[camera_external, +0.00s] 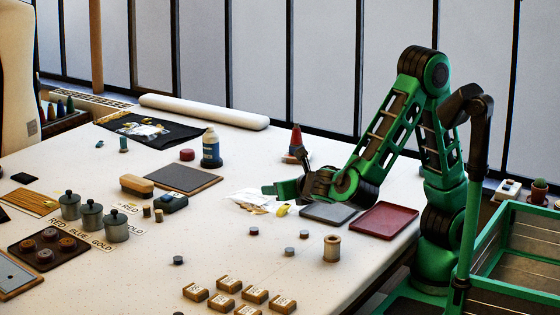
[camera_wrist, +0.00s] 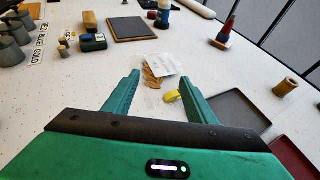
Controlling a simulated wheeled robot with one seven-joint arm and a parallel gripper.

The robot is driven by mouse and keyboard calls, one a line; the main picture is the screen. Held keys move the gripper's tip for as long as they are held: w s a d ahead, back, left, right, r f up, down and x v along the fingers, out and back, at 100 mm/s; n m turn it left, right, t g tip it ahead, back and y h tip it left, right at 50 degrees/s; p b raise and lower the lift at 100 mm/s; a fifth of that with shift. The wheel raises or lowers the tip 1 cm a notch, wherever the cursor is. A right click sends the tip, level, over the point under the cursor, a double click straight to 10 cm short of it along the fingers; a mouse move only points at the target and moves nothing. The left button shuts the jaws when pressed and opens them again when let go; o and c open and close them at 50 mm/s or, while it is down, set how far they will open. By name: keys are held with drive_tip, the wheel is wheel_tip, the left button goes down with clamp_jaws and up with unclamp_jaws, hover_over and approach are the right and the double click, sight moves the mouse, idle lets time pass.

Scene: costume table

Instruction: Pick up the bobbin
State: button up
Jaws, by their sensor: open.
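I cannot tell which of these is the bobbin. My gripper (camera_external: 273,189) is open and empty above the table near the yellow piece. Its fingers (camera_wrist: 160,82) are spread apart in the wrist view.
White paper with tan scraps (camera_external: 251,199) lies below the gripper. A grey tray (camera_external: 328,214) and a red tray (camera_external: 384,221) lie at the right. A red-topped cone (camera_external: 296,140) stands behind. Several small labelled blocks (camera_external: 255,294) sit at the front.

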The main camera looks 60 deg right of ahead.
drive_tip(key=shift+c, duration=0.2)
drive_tip(key=shift+c, duration=1.2)
